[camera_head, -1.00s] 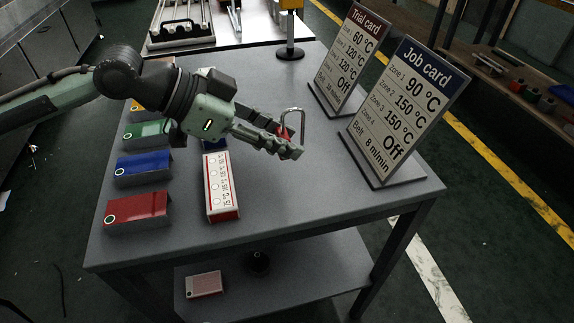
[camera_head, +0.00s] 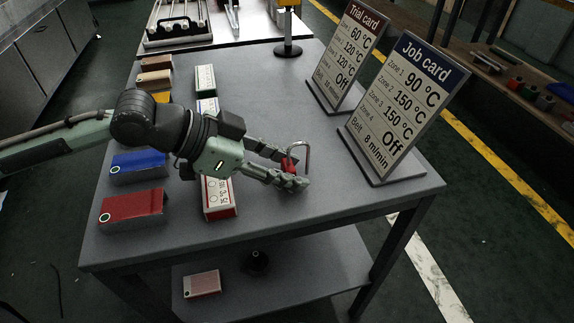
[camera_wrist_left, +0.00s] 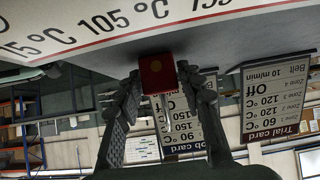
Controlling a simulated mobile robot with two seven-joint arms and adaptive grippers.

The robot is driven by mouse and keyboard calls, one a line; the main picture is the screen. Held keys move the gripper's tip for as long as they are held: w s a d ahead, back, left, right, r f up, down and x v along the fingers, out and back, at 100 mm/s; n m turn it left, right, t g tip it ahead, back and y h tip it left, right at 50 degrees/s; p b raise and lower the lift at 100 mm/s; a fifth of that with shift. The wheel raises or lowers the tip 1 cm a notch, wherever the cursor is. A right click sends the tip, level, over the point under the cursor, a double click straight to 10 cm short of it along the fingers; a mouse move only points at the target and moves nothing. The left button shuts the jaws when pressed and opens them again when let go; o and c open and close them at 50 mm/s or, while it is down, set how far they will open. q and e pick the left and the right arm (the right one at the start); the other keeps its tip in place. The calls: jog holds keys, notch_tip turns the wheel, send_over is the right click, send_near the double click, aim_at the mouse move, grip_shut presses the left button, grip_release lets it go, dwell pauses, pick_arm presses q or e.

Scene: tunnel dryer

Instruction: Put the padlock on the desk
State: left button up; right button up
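The padlock (camera_head: 288,164) has a red body and a silver shackle that points up. My left gripper (camera_head: 293,171) is over the right-middle part of the grey desk (camera_head: 330,205), with one finger on each side of the padlock's body. In the left wrist view the picture is upside down. There the red body (camera_wrist_left: 157,75) sits between the fingertips, which appear to touch both its sides, and its base is at or very close to the desktop. I cannot tell whether it bears on the desk. My right gripper is not in view.
The Job card sign (camera_head: 405,105) and Trial card sign (camera_head: 345,60) stand to the right. Red (camera_head: 133,207) and blue (camera_head: 140,166) blocks and a white-and-red labelled box (camera_head: 219,205) are to the left. The desk's front right is clear.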

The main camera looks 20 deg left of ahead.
pick_arm(q)
jog(key=shift+o, duration=0.9)
